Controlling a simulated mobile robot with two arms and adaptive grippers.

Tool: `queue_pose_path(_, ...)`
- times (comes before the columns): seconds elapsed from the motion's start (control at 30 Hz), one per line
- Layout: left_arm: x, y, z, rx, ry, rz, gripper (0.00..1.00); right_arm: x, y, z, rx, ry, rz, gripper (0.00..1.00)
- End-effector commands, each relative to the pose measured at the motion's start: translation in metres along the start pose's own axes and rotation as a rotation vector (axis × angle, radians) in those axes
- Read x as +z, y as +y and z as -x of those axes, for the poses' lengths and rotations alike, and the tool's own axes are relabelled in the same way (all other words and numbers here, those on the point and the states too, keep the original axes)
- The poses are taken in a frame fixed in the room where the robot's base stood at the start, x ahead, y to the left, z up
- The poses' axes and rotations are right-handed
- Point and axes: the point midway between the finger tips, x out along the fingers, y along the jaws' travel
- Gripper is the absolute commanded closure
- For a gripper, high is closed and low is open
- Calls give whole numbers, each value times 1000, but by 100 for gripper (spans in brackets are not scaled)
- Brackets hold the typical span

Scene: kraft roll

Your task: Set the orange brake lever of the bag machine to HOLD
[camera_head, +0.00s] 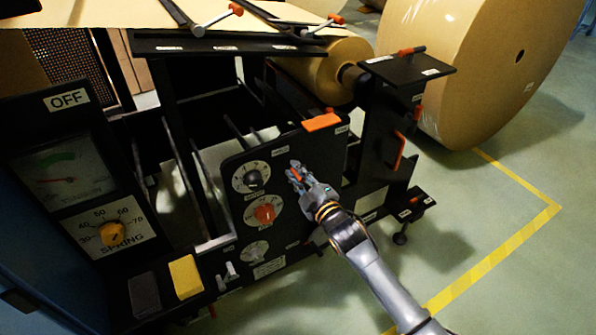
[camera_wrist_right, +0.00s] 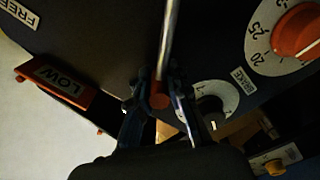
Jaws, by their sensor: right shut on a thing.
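The orange brake lever (camera_head: 297,175) is on the front of the black machine panel, and its orange tip shows between my fingers in the head view. In the right wrist view it is a metal rod with a dark orange end (camera_wrist_right: 159,101). My right gripper (camera_head: 296,174) is shut on this end; its fingers (camera_wrist_right: 158,98) lie on both sides of it. A FREE label (camera_wrist_right: 20,13) is at the upper left of the wrist view, apart from the rod. I see no HOLD label that I can read. My left gripper is not in view.
Dials with a black knob (camera_head: 253,181) and an orange knob (camera_head: 265,214) lie left of my gripper. An orange tab (camera_head: 322,122) juts out above it; a LOW plate (camera_wrist_right: 62,82) is in the wrist view. A big kraft roll (camera_head: 470,60) stands behind right.

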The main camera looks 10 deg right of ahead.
Motion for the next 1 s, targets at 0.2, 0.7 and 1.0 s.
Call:
queue_pose_path(0.2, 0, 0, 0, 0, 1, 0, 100, 1, -3, 1, -5, -3, 4, 100)
queue_pose_path(0.7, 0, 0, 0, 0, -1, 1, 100, 1, -2, 1, -3, -2, 1, 59)
queue_pose_path(1.0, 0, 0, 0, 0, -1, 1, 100, 2, -3, 41, -5, -3, 1, 59)
